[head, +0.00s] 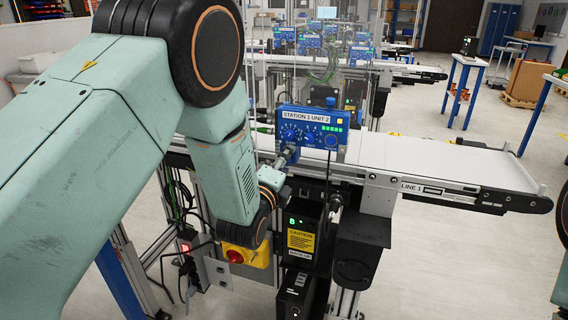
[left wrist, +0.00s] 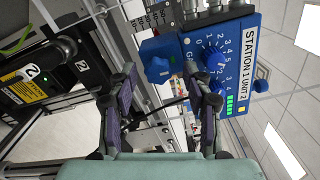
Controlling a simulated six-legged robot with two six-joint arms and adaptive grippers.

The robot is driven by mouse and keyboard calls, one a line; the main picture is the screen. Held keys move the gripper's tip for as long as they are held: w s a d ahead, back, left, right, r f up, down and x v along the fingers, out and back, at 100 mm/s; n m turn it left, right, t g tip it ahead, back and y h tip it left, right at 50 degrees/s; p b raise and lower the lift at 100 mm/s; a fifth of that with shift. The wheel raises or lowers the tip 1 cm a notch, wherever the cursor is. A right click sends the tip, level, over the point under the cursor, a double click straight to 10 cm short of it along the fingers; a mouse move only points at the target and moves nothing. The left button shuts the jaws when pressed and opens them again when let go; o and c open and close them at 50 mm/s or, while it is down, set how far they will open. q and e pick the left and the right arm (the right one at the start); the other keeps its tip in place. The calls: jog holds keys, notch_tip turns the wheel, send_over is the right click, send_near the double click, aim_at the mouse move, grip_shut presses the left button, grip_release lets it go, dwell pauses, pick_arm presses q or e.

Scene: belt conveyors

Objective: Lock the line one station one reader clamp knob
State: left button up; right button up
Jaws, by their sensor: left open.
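A blue unit labelled STATION 1 UNIT 2 (head: 310,128) stands at the near side of the line one conveyor. It fills the upper right of the left wrist view (left wrist: 245,55). A blue lobed knob (left wrist: 157,70) shows beside the unit, seen between my fingers; I take it to be the clamp knob. In the head view I cannot make it out. My left gripper (left wrist: 164,80) is open and empty, its two dark fingers apart, with the knob beyond their tips. In the head view my left gripper (head: 282,162) is just below the unit's left side, partly hidden by my arm.
The line one belt (head: 430,162) runs right from the unit. Below are a black box with a yellow caution label (head: 301,240), a yellow box with a red switch (head: 236,256) and loose cables. Small blue dials (left wrist: 212,57) sit on the unit's face. Open floor lies right.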

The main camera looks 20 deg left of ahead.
pick_arm(q)
jog(key=s, duration=1.2)
jog(key=shift+a, duration=0.2)
